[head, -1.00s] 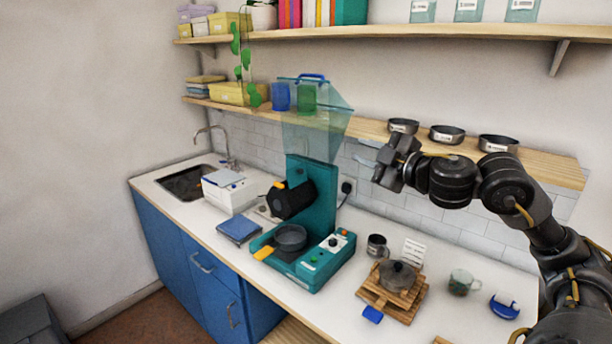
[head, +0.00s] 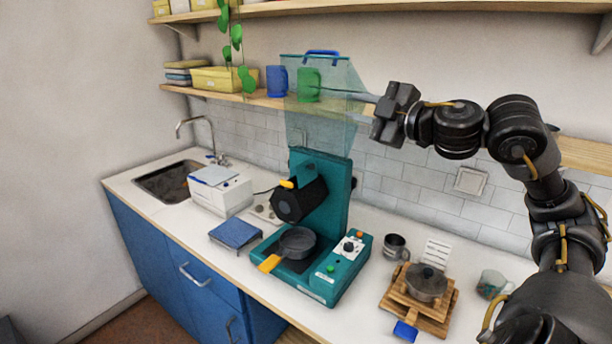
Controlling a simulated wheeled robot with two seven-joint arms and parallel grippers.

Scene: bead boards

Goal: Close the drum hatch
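The teal machine (head: 335,205) stands on the counter. Its black drum (head: 300,198) points toward the front left, with a dark round front face (head: 285,206) and a small orange handle (head: 287,184) at its top edge. I cannot tell clearly from here how far the hatch is open. A clear hopper (head: 320,125) sits on top of the machine. My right gripper (head: 384,118) is in the air to the right of the hopper, above and right of the drum and apart from it. Its fingers are too unclear to tell if they are open. My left gripper is not in view.
A dark pan (head: 298,242) with an orange handle sits below the drum. A blue scale (head: 235,233) and a white box (head: 221,193) are at left. A lidded pot (head: 427,283) on a wooden stand, a dark mug (head: 396,246) and a glass cup (head: 492,284) are at right. A shelf (head: 265,98) runs behind.

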